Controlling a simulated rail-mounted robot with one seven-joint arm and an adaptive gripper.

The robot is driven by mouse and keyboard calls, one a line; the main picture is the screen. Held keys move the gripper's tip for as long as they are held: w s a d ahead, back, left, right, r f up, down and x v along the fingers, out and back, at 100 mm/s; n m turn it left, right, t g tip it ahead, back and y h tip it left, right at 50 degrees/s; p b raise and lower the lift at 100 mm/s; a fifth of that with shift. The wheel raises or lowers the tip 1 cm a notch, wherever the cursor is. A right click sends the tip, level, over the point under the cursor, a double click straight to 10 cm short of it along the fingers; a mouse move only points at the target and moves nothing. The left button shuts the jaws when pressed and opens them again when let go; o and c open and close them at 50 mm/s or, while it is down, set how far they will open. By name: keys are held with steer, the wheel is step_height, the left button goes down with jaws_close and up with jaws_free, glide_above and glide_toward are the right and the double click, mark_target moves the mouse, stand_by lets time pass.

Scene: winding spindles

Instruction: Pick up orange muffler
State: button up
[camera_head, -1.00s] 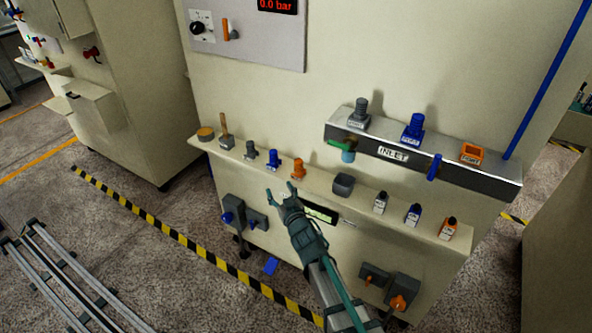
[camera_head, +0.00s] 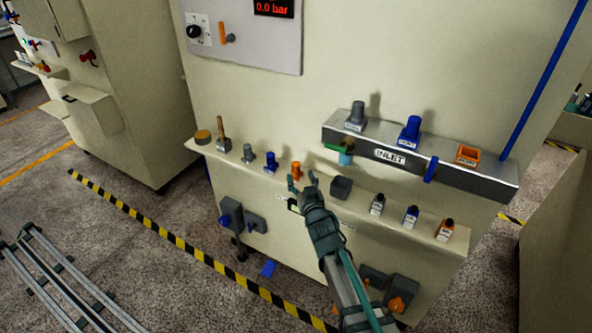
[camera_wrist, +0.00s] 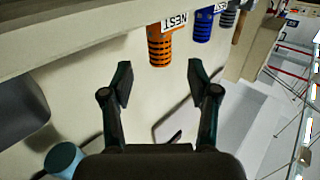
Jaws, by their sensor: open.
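The orange muffler (camera_head: 296,170) stands on the lower shelf of the machine, to the right of a blue one. In the wrist view the orange muffler (camera_wrist: 159,47) is a ribbed cylinder beyond the fingertips, between their lines, with a white NEST label beside it. My gripper (camera_head: 301,180) is open and empty, just in front of the orange muffler in the head view. In the wrist view my gripper (camera_wrist: 158,82) has its two fingers spread wide apart, and a gap shows between the fingertips and the muffler.
A blue muffler (camera_head: 270,161) and a grey one (camera_head: 248,152) stand to the left on the shelf. A dark grey block (camera_head: 341,187) is close to the right. Small labelled bottles (camera_head: 411,216) stand further right. The INLET rail (camera_head: 460,175) juts out above, carrying an orange PORT fitting (camera_head: 468,155).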

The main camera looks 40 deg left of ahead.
mark_target(297, 169)
steer(key=shift+p+x, duration=1.25)
steer(key=shift+x, duration=1.95)
steer(key=shift+s, duration=0.1)
steer(key=shift+d, duration=0.1)
steer(key=c, duration=1.1)
steer(key=shift+r, duration=0.1)
